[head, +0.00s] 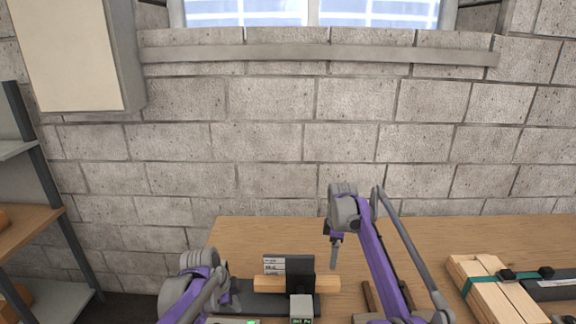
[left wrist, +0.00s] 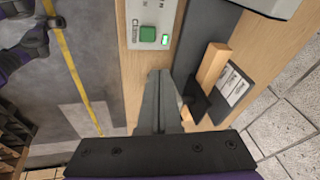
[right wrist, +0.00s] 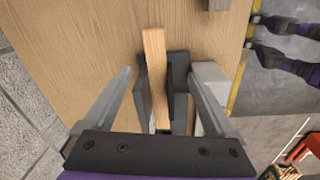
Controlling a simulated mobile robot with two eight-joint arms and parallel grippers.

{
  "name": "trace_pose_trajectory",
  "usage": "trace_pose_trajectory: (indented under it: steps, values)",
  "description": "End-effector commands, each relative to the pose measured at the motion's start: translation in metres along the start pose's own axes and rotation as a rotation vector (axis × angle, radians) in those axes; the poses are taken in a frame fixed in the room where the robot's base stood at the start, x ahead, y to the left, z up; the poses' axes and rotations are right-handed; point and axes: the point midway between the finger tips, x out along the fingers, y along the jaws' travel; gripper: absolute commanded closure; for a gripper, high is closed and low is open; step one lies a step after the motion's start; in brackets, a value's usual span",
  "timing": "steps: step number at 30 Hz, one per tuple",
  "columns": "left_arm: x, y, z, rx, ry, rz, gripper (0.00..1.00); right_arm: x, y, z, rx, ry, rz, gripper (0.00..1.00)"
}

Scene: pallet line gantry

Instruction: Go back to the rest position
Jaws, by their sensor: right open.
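My left arm comes in at the lower left of the head view, low over the table's near left part. In the left wrist view my left gripper (left wrist: 162,76) has its fingers together with nothing visible between them, over the table edge next to a panel with a green button (left wrist: 148,34). My right gripper (head: 334,252) points down above the table, right of a dark fixture holding a wooden bar (head: 326,284). In the right wrist view the right gripper (right wrist: 160,74) is open; the bar (right wrist: 155,65) shows below, between its spread fingers, and does not look gripped.
The wooden table (head: 240,236) stands against a block wall. The fixture has a black upright plate (head: 300,272) and a labelled card (head: 273,265). Strapped planks (head: 497,298) lie at the right. A shelf rack (head: 38,150) stands left, below a wall cabinet (head: 70,55).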

Motion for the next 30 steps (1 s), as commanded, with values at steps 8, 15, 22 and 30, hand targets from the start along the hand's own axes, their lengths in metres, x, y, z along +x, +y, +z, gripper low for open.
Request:
trace_pose_trajectory:
  steps: [8,15,22,30]
  values:
    - [-0.048,0.05,0.006,-0.309,-0.028,-0.078,1.0,-0.073,-0.06,0.024,0.324,0.04,0.106,0.09]
    - [-0.076,0.096,0.015,-0.575,-0.029,-0.153,1.0,-0.104,-0.139,0.049,0.604,0.101,0.189,0.09]
    - [-0.092,0.141,0.028,-0.827,-0.009,-0.228,1.0,-0.103,-0.229,0.073,0.867,0.182,0.257,0.09]
    - [-0.096,0.192,0.046,-1.111,0.042,-0.311,1.0,-0.063,-0.336,0.1,1.166,0.301,0.318,0.09]
